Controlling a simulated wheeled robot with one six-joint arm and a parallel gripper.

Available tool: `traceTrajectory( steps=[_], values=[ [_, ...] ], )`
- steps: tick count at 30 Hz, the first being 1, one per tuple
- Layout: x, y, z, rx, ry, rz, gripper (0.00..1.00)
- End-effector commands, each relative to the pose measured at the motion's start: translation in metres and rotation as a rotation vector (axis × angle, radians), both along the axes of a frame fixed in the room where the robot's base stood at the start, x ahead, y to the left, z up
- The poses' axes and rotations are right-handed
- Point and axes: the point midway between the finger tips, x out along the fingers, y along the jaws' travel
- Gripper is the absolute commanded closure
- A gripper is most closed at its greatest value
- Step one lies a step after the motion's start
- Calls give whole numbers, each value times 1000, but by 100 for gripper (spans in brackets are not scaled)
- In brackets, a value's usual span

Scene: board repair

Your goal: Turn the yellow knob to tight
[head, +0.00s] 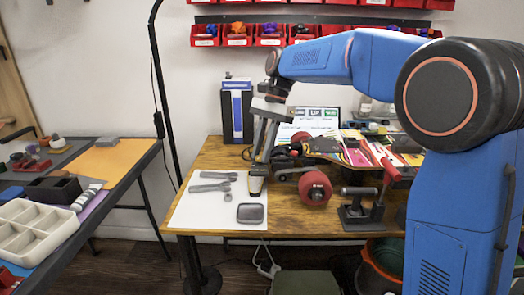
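My gripper (258,178) points down over the left part of the wooden workbench, at the right edge of a white mat (205,215). Its long grey fingers look close together, but their gap is too small to judge. A small dark piece with a yellowish edge (257,187) shows right at the fingertips; I cannot tell whether it is the yellow knob or part of the fingers. No yellow knob can be made out clearly elsewhere. A red wheel (315,188) with a grey metal part lies to the right of the gripper.
Grey wrenches (212,183) and a dark square tray (250,213) lie on the mat. A colourful board (360,152) lies behind. A black lamp pole (162,100) rises left of the bench (215,150).

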Motion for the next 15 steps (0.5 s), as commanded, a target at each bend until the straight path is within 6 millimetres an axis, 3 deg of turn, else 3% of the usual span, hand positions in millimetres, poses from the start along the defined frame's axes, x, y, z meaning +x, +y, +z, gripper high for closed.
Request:
traceTrajectory(
  steps=[15],
  values=[
    [1,1,0,0,0,138,100]
  ],
)
